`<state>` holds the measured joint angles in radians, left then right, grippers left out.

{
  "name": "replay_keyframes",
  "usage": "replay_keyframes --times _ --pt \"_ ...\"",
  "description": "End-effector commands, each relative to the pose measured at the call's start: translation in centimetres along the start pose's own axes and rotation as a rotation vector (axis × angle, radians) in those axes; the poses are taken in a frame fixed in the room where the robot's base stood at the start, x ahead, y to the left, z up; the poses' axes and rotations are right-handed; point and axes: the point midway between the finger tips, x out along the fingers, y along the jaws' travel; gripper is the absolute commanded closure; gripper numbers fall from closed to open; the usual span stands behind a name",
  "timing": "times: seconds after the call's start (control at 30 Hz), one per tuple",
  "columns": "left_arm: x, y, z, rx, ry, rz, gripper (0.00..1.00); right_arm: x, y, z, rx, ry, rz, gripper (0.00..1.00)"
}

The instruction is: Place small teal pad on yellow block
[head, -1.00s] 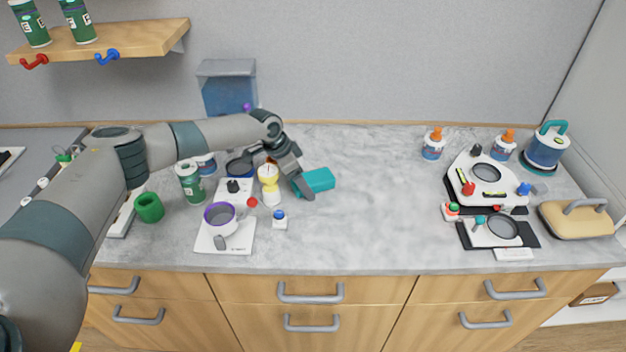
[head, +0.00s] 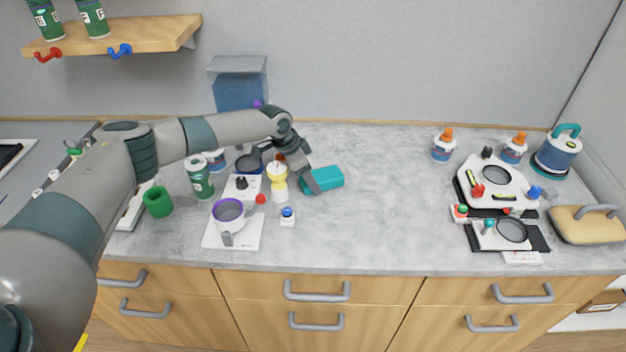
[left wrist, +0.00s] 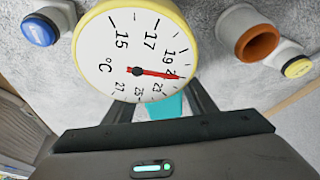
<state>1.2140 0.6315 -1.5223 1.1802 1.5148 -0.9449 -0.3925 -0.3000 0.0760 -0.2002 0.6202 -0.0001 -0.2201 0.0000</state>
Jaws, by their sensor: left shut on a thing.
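The teal pad (head: 328,179) is a small block on the marble counter, left of the middle in the head view. My left gripper (head: 311,186) is shut on its left end. In the left wrist view a strip of the teal pad (left wrist: 165,107) shows between the fingers, partly hidden behind a dial. I cannot tell whether the pad is clear of the counter. A pale yellow block (head: 578,229) with a grey handle lies at the far right of the counter, well away from the gripper. My right gripper does not show.
A yellow-rimmed dial (left wrist: 135,50) stands close to my left gripper. A blue button (head: 287,215), a purple-rimmed cup (head: 228,212) and a green cup (head: 158,202) are nearby. A white device (head: 497,186) stands left of the yellow block. The middle counter is clear.

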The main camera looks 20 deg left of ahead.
Motion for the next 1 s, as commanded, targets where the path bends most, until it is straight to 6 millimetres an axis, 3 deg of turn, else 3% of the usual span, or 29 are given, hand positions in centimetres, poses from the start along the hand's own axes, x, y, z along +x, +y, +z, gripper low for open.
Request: replay_keyframes --times 0.3,0.7,1.0 --pt "-3.1 -0.1 -1.4 0.002 0.005 -0.002 0.74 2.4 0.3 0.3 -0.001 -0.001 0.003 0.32" --pt "-5.8 6.4 -6.9 0.006 0.005 -0.001 0.74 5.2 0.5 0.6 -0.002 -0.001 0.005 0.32" --pt "-7.2 9.4 -9.4 0.003 0.002 -0.001 0.74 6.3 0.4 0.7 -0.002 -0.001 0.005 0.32"
